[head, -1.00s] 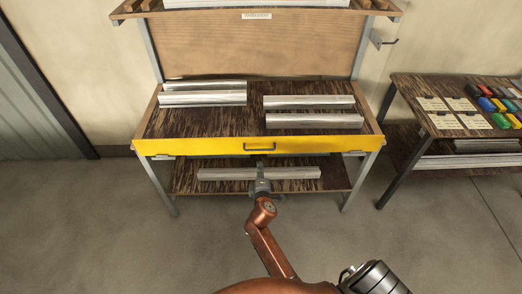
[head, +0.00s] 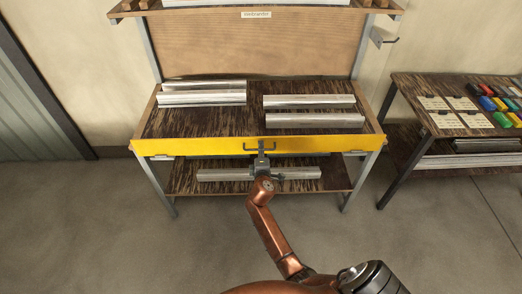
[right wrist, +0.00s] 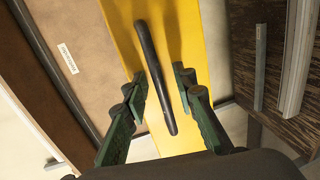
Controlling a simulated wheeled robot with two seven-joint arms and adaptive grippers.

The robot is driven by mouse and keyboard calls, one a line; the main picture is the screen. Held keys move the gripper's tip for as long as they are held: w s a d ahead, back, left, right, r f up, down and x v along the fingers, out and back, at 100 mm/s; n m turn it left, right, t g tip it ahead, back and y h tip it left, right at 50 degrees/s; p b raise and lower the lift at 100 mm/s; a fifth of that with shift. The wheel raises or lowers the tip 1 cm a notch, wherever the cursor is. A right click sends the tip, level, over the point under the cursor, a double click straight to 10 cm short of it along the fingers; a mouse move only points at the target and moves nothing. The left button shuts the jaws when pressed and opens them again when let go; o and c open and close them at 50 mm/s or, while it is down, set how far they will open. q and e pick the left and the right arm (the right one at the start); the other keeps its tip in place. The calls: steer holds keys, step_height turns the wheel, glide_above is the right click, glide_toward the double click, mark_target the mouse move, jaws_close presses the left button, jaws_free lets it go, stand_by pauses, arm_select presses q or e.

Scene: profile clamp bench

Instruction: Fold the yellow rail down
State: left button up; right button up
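The yellow rail (head: 200,146) runs along the front edge of the bench top, with a dark bar handle (head: 246,148) at its middle. In the right wrist view the yellow rail (right wrist: 187,30) fills the middle, and the dark handle (right wrist: 152,58) stands out from it. My right gripper (head: 261,153) is at the handle. In the right wrist view my right gripper (right wrist: 160,84) is open, with one green finger on each side of the handle and gaps between them. My left gripper is not in view.
Silver profiles (head: 310,102) lie on the dark bench top (head: 205,122). Another profile (head: 220,174) lies on the lower shelf (head: 182,183) behind my right gripper. A side table (head: 440,121) with cards and coloured items stands at right. Floor in front is clear.

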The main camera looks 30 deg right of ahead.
jaws_close()
stand_by(0.6)
